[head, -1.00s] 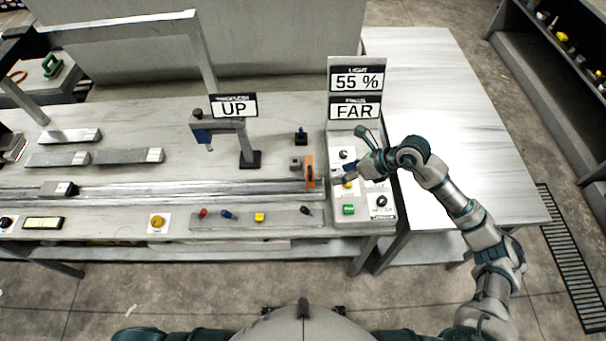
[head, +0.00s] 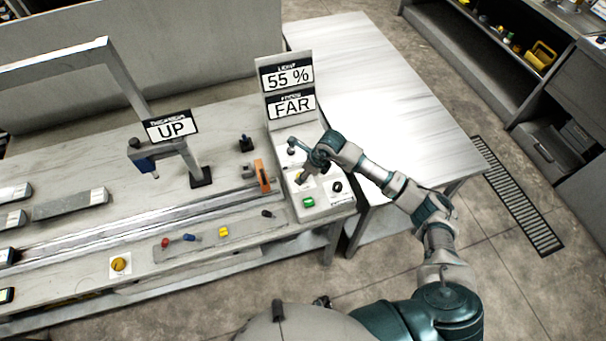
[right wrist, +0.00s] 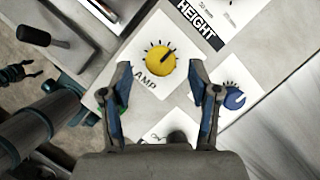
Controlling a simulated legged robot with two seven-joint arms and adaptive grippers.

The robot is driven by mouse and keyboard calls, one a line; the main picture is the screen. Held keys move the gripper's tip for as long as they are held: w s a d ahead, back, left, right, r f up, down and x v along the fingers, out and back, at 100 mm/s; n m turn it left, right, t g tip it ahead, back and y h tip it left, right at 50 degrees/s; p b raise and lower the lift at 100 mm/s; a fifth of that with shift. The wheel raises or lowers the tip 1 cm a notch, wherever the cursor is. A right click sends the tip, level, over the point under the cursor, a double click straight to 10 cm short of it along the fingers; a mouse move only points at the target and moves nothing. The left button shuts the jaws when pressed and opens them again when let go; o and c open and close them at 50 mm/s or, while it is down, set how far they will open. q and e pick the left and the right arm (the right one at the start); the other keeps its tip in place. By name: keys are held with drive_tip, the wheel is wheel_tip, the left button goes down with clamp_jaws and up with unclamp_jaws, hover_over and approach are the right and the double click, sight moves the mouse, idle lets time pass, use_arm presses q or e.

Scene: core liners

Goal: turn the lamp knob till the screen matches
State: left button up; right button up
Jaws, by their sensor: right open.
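The yellow lamp knob (right wrist: 160,60) sits on a white dial plate with tick marks in the right wrist view. In the head view my right gripper (head: 301,163) is over the control panel (head: 325,205) and hides much of the knob. The light screen (head: 287,76) reads 55 %. My left gripper is not in view.
Below the light screen, another screen (head: 292,105) reads FAR. A blue knob (right wrist: 235,98) lies right of my fingers. A green button (head: 308,202) and a black knob (head: 337,187) sit on the panel. An orange piece (head: 262,176) stands left. The side table (head: 370,90) is clear.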

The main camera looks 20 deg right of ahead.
drive_tip(key=shift+w+a+f, duration=0.15)
drive_tip(key=shift+a+f, duration=0.2)
drive_tip(key=shift+f, duration=0.15)
drive_tip(key=shift+w+a+f, duration=0.15)
drive_tip(key=shift+a+f, duration=0.2)
drive_tip(key=shift+f, duration=0.4)
drive_tip(key=shift+w+d+f, duration=0.1)
drive_tip(key=shift+f, duration=0.05)
drive_tip(key=shift+d, duration=0.5)
drive_tip(key=shift+d+f, duration=0.1)
drive_tip(key=shift+d, duration=0.1)
drive_tip(key=c, duration=0.5)
drive_tip(key=shift+a, duration=0.1)
drive_tip(key=c, duration=0.5)
drive_tip(key=shift+a, duration=0.2)
drive_tip(key=shift+c, duration=0.7)
drive_tip(key=shift+a+r, duration=0.2)
drive_tip(key=shift+a, duration=0.1)
drive_tip(key=shift+d, duration=0.1)
